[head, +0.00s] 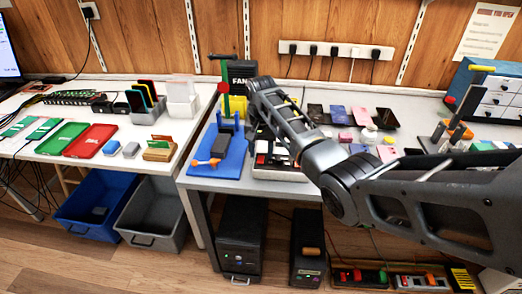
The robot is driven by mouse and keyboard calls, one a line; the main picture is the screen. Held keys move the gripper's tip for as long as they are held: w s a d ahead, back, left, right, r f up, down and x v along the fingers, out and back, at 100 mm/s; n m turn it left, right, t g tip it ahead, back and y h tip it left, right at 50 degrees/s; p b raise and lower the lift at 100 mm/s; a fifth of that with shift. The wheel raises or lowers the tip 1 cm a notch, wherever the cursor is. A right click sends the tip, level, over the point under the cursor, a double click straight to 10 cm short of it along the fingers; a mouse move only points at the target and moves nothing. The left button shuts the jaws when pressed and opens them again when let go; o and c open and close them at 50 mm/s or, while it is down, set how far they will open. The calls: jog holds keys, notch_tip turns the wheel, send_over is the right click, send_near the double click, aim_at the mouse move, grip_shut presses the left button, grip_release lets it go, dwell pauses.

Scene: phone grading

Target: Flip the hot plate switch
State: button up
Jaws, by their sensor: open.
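My arm reaches in from the right over the middle bench, and its wrist is beside a black box marked FAN (241,71). My gripper (252,131) is open, pointing down near the right edge of a blue mat; the arm hides most of it. I cannot clearly pick out a hot plate or its switch. A pale tray (262,174) with dark, red and white items lies partly hidden under my forearm, and I cannot tell what it is.
The blue mat (233,164) holds an orange-handled tool (206,162). A green post (223,102) with a red knob stands behind it. Phones (386,118) and small blocks lie right of my arm. A blue drawer cabinet (490,88) stands far right. Red and green trays (91,141) lie left.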

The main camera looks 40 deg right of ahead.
jog(key=shift+f, duration=0.2)
jog(key=shift+c, duration=0.3)
grip_shut()
jog(key=shift+s+a+r+h+p, duration=0.1)
jog(key=shift+a+r+h+p, duration=0.2)
jog(key=shift+p, duration=0.8)
jog(key=shift+s+t+h+p, duration=0.1)
jog(key=shift+t+h+p, duration=0.5)
jog(key=shift+t+p, duration=0.15)
jog(key=shift+f+t+h, duration=0.1)
jog(key=shift+t+h, duration=0.15)
jog(key=shift+h, duration=0.15)
jog(key=shift+o, duration=0.3)
grip_release()
